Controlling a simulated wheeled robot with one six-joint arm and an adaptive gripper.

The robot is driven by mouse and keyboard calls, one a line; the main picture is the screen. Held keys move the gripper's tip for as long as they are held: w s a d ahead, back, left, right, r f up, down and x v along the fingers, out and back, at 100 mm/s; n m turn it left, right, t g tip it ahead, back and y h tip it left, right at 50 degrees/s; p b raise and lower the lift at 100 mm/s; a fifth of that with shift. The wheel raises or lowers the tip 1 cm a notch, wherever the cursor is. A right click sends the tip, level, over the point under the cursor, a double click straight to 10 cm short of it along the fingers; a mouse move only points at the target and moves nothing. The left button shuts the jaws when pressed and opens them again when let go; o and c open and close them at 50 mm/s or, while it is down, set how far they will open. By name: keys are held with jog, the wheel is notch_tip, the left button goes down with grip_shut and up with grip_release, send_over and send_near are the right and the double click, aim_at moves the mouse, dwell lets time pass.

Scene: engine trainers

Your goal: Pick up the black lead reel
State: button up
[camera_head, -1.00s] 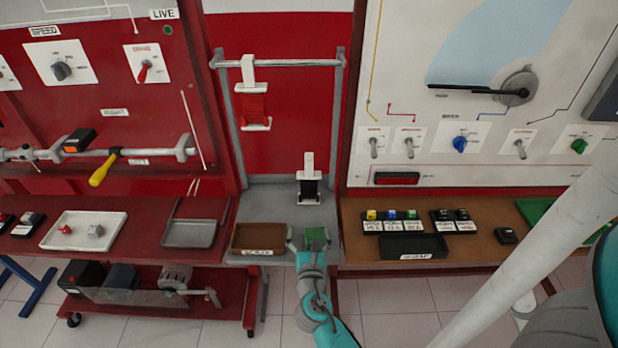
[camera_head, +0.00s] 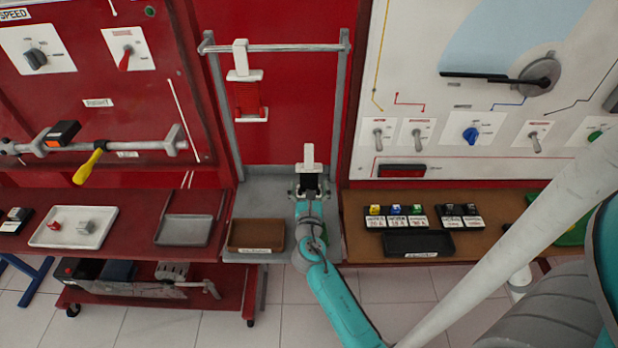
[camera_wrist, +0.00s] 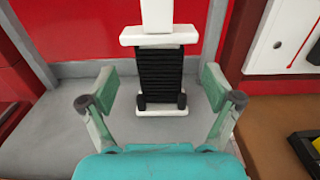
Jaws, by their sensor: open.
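The black lead reel (camera_head: 309,184) stands upright on the grey shelf between the two panels, with a white handle on top. In the wrist view the reel (camera_wrist: 160,75) shows black windings between a white top bar and a white foot. My gripper (camera_wrist: 161,103) is open, with one finger on each side of the reel's lower part in that view. Both fingers look apart from the reel, with gaps left and right. In the head view my gripper (camera_head: 310,192) is right at the reel and hides its lower part.
A red reel (camera_head: 248,98) hangs from the grey rail (camera_head: 275,48) above left. A brown tray (camera_head: 256,235) sits left of my arm on the shelf. A black tray (camera_head: 417,243) and small labelled blocks lie on the right bench. Bare shelf shows around the reel.

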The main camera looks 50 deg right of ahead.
aim_at(309, 177)
jog(key=shift+x, duration=2.65)
jog(key=shift+f, duration=0.2)
jog(key=c, duration=1.2)
jog(key=shift+c, duration=0.8)
jog(key=shift+r, duration=0.1)
